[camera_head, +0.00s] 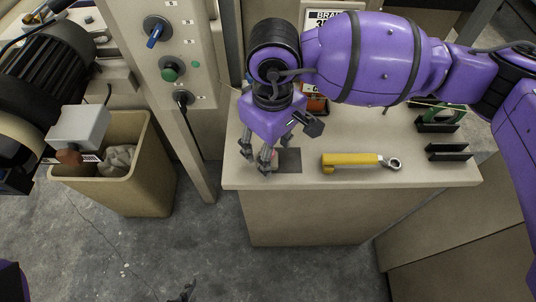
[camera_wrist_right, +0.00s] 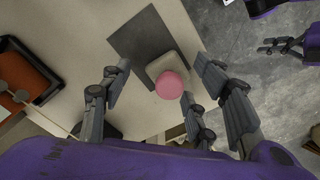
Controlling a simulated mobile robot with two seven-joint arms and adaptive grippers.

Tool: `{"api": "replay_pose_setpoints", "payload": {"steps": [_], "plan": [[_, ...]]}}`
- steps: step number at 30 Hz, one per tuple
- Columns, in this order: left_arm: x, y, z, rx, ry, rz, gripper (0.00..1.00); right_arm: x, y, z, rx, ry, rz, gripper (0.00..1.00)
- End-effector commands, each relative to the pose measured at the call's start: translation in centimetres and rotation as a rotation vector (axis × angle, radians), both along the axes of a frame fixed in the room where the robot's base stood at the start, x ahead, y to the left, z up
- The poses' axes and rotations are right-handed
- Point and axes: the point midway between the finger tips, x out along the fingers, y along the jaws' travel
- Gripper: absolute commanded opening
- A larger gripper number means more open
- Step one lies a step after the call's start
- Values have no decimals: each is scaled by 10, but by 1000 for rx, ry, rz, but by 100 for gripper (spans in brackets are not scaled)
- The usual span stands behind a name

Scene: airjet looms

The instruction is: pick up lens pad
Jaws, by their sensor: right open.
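The lens pad, which I take to be a small pale block (camera_wrist_right: 157,67) with a round pink knob (camera_wrist_right: 170,85), lies at the edge of a dark grey square (camera_wrist_right: 140,38) on the counter. In the head view a bit of pink (camera_head: 277,153) shows behind my fingers, beside the grey square (camera_head: 291,161). My right gripper (camera_head: 262,157), on the purple arm from the right, points down over it. In the right wrist view its spread fingers (camera_wrist_right: 158,82) stand either side of the pad, with no clear contact. My left gripper (camera_wrist_right: 274,46) is off the counter, over the floor.
A yellow-handled wrench (camera_head: 352,160) lies on the counter (camera_head: 410,178) to the right. Black holders (camera_head: 447,152) stand further right. An orange bin (camera_wrist_right: 25,75) is near the pad. A beige bin (camera_head: 140,185) and a control post (camera_head: 190,100) stand to the left.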

Motion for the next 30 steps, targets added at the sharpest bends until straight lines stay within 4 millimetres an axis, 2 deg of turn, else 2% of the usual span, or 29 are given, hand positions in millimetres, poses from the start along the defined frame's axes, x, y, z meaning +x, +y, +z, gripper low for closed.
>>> {"api": "replay_pose_setpoints", "payload": {"steps": [8,18,26,30], "plan": [[1,-1,0,-1,-2,-1,0,0,0,-5,0,0,-1,55],[-2,0,-2,-1,5,0,0,0,0,-5,0,0,-1,14],[-3,0,-2,-1,7,0,0,0,0,-4,1,-1,-1,13],[-4,0,-3,0,8,0,0,1,0,3,1,-1,-1,13]]}}
